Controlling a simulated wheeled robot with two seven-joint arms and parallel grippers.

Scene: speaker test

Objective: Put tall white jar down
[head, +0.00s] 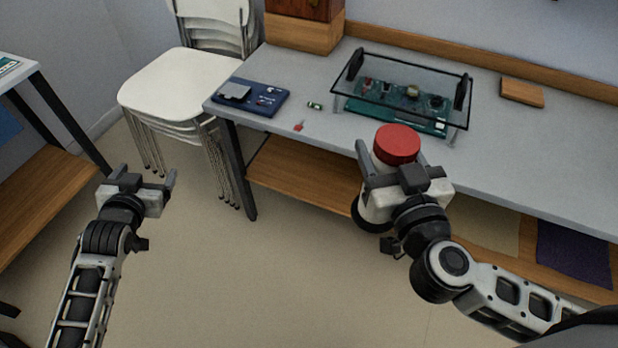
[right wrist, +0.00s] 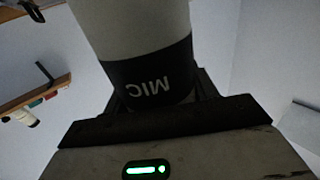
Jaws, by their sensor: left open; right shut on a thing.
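The tall white jar (head: 378,208) has a red lid (head: 397,143) and looks roughly upright in the head view. My right gripper (head: 395,172) is shut on it, in front of the grey workbench (head: 330,134). The gripper and wrist hide part of the jar's body. In the right wrist view the jar (right wrist: 135,28) is a white cylinder with a black band reading "MIC" upside down, between the fingers. My left gripper (head: 141,180) is open and empty over the floor at left, well away from the jar.
On the bench are a blue box (head: 250,97), small parts, a glass-topped stand (head: 415,82) over a green circuit board, and a wooden block (head: 522,92). White stacked chairs (head: 180,82) stand left of the bench.

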